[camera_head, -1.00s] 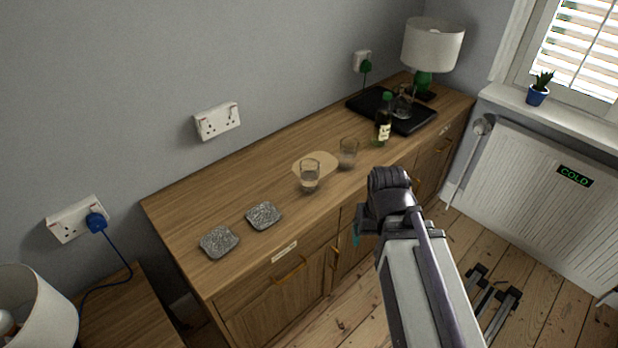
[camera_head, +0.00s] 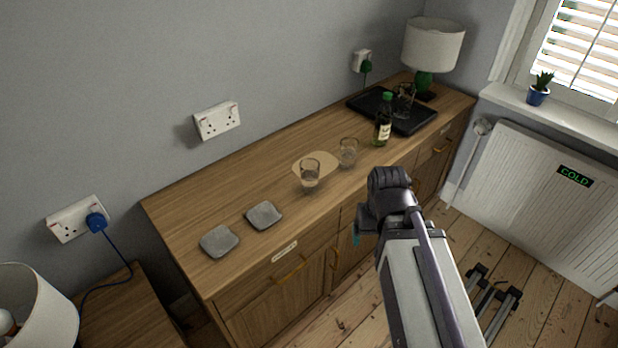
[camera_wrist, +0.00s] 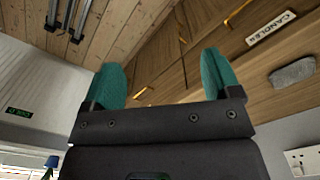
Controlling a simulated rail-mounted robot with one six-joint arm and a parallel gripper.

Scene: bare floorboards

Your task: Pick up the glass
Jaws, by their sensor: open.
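A clear glass (camera_head: 310,173) stands upright on the wooden sideboard, at the front edge of a pale round mat. A second clear glass (camera_head: 348,153) stands just right of the mat. A third glass (camera_head: 403,101) stands on the black tray at the back right. My gripper shows in the wrist view (camera_wrist: 160,82) with two teal fingers spread apart and nothing between them. In the head view it is mostly hidden behind my arm, in front of the sideboard and to the right of the glasses. No glass shows in the wrist view.
The sideboard (camera_head: 190,208) runs along the wall. Two grey coasters (camera_head: 219,241) (camera_head: 264,215) lie on its left part. A green bottle (camera_head: 384,122) stands by the black tray (camera_head: 417,122), with a lamp (camera_head: 432,45) behind. A radiator (camera_head: 545,200) is on the right.

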